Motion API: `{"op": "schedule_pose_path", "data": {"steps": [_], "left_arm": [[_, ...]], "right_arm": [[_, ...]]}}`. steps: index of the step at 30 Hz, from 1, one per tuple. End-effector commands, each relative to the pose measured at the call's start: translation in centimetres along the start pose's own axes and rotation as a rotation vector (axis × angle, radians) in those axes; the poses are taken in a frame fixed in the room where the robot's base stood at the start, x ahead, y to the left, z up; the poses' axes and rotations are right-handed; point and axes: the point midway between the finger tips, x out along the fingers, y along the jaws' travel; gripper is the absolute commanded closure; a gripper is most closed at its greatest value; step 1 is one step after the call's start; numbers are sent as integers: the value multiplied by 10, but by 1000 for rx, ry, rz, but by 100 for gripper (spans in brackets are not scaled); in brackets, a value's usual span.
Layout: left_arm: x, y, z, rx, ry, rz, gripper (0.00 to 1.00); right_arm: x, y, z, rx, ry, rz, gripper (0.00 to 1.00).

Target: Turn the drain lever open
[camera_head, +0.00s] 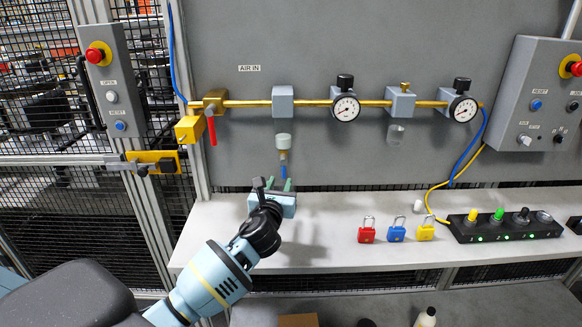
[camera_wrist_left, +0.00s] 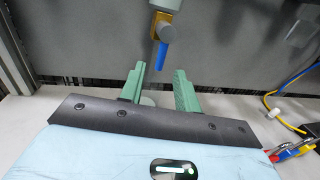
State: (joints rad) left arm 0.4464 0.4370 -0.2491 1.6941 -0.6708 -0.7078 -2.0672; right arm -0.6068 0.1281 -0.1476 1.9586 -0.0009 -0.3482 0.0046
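The drain lever (camera_head: 283,172) is a small blue handle hanging straight down from a brass fitting (camera_head: 283,156) under a clear bowl (camera_head: 284,141) on the air line. In the left wrist view the blue lever (camera_wrist_left: 162,54) shows ahead of the fingertips, roughly between them, with its brass body (camera_wrist_left: 162,24) above. My left gripper (camera_head: 279,184) is just below the lever in the head view. Its green fingers (camera_wrist_left: 160,77) are apart with nothing between them. Whether a finger touches the lever cannot be told. My right gripper is not in view.
A brass pipe (camera_head: 240,103) with gauges runs along the grey panel. A red valve handle (camera_head: 212,131) hangs left of the lever. Red (camera_head: 367,234), blue (camera_head: 396,233) and yellow (camera_head: 426,232) padlocks and a black button box (camera_head: 500,228) stand on the shelf (camera_head: 330,254).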

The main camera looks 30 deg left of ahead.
Motion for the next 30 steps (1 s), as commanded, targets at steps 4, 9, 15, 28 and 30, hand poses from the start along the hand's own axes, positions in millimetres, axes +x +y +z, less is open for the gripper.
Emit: {"op": "schedule_pose_path", "data": {"steps": [4, 9, 15, 28, 30], "left_arm": [[2, 0, -1, 0, 1, 0, 68], [15, 0, -1, -2, 2, 1, 68], [42, 0, 0, -3, 1, 2, 68], [76, 0, -2, -2, 3, -1, 68], [78, 0, -2, -2, 2, -1, 68]], "right_arm": [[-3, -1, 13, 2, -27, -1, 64], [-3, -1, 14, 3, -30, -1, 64], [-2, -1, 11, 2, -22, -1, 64], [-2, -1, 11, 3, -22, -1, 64], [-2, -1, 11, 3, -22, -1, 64]]}}
